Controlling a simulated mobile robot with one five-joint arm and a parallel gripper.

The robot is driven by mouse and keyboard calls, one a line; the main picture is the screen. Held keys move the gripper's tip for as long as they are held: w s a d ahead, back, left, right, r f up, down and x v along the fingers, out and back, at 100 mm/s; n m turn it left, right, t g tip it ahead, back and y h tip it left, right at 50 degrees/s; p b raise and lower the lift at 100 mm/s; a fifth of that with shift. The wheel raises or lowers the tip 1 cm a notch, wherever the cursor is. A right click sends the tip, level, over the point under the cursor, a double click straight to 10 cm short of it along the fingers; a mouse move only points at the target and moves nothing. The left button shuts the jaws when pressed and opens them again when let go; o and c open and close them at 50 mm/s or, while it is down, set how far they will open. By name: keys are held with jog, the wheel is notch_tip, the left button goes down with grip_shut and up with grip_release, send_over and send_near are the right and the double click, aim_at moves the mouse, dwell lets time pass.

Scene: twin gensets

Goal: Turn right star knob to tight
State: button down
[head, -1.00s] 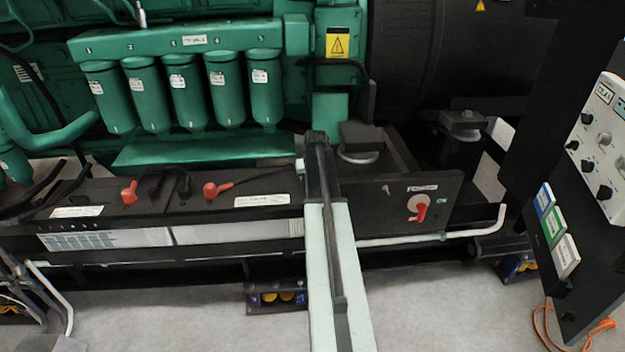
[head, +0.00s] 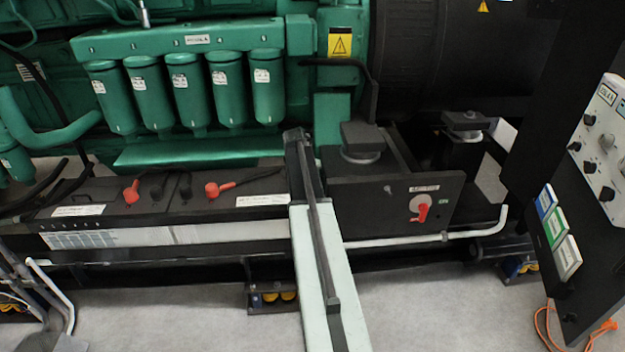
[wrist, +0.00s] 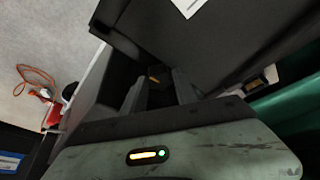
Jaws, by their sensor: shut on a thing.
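My gripper (wrist: 160,92) shows in the wrist view, with its two dark fingers pointing down into a shadowed gap beside the black battery box (wrist: 215,40). The fingers are shut on a dark thing with a small yellow mark between their tips. I take it for the right star knob (wrist: 154,78), but its star shape and any tight mark cannot be made out. In the head view my arm reaches to the right end of the battery box (head: 110,190) and hides the fingertips and the knob.
A panel with a red rotary switch (head: 421,208) stands right of my arm. The green engine (head: 200,42) rises behind. A control cabinet (head: 603,150) stands at the far right, an orange cable (head: 543,330) below it. Grey floor (head: 430,310) is free in front.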

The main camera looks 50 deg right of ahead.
jog(key=shift+d, duration=0.2)
dwell(0.4)
jog(key=c, duration=0.9)
grip_release()
jog(key=shift+c, duration=0.2)
jog(key=p+v, duration=0.7)
jog(key=shift+a+r, duration=0.2)
jog(key=shift+r, duration=0.15)
